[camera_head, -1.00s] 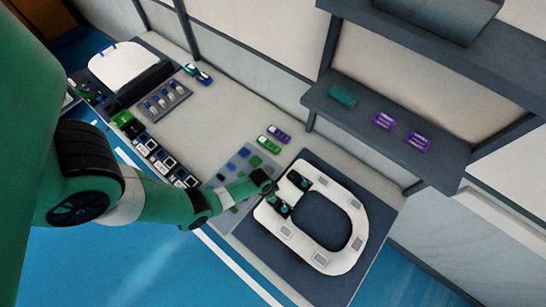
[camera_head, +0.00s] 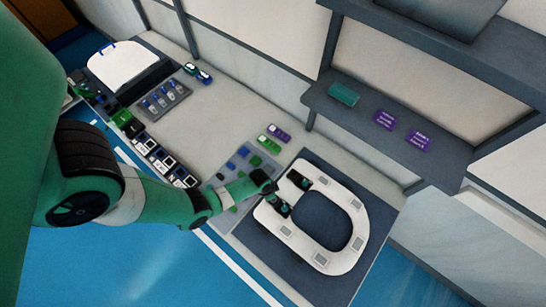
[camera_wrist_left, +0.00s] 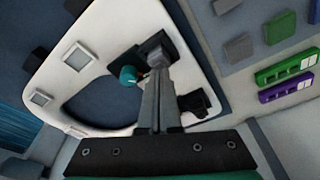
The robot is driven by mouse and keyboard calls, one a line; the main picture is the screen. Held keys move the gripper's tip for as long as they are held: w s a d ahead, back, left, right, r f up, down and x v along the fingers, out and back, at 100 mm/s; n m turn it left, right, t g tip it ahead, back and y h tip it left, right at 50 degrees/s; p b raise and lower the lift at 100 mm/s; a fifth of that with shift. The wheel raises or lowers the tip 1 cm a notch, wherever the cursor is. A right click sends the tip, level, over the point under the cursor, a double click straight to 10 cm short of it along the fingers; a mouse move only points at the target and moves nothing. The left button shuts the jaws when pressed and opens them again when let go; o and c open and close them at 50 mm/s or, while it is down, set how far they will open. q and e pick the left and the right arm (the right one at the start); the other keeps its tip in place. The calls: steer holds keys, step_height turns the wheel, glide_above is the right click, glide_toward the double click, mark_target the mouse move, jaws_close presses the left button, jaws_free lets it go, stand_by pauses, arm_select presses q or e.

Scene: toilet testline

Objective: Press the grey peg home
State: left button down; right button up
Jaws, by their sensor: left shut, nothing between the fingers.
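A white toilet seat (camera_head: 350,254) lies on a dark mat (camera_head: 378,215) at the right of the bench. Two black hinge blocks sit at its left end, one near (camera_head: 281,208) and one farther back (camera_head: 299,180). In the left wrist view the seat (camera_wrist_left: 110,25) shows with one black block (camera_wrist_left: 122,57) and another black block (camera_wrist_left: 199,104). A teal round piece (camera_wrist_left: 128,75) is beside the first block. My left gripper (camera_head: 272,190) is shut and empty; its fingertips (camera_wrist_left: 158,58) are over the first block. I cannot make out the grey peg; the fingers may hide it.
A grey tray of blue, green and grey pieces (camera_head: 237,168) lies left of the seat. Green (camera_head: 268,144) and purple (camera_head: 279,133) parts lie behind it. A shelf (camera_head: 455,163) overhangs the back right.

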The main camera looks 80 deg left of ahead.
arm_select(q)
steer(key=shift+f+b, duration=0.6)
steer(key=shift+f, duration=0.1)
stand_by(0.8)
